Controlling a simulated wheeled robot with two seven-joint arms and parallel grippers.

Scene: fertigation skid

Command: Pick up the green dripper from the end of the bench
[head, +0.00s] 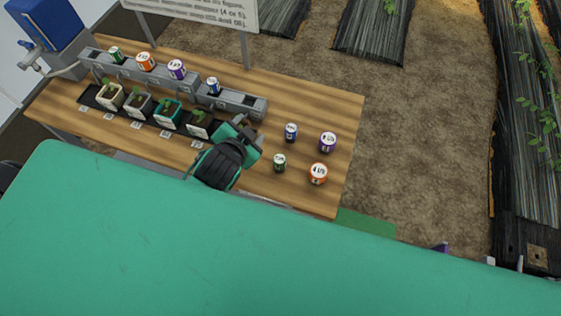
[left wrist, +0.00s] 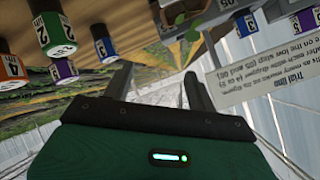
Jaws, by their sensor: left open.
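The green dripper (head: 279,162) stands upright on the right end of the wooden bench (head: 262,185), beside the blue, purple and orange ones. In the left wrist view the green dripper (left wrist: 53,35) shows at the upper left, outside the jaws. My left gripper (head: 241,129) is over the bench, left of the green dripper and near the black pot. In the left wrist view its two fingers (left wrist: 158,86) are apart with nothing between them. My right gripper does not show.
A blue dripper (head: 291,131), a purple dripper (head: 327,142) and an orange dripper (head: 318,174) stand close around the green one. A grey rail (head: 240,100) holds several more drippers. Potted seedlings stand on a dark tray (head: 90,97). A sign (head: 195,12) rises behind.

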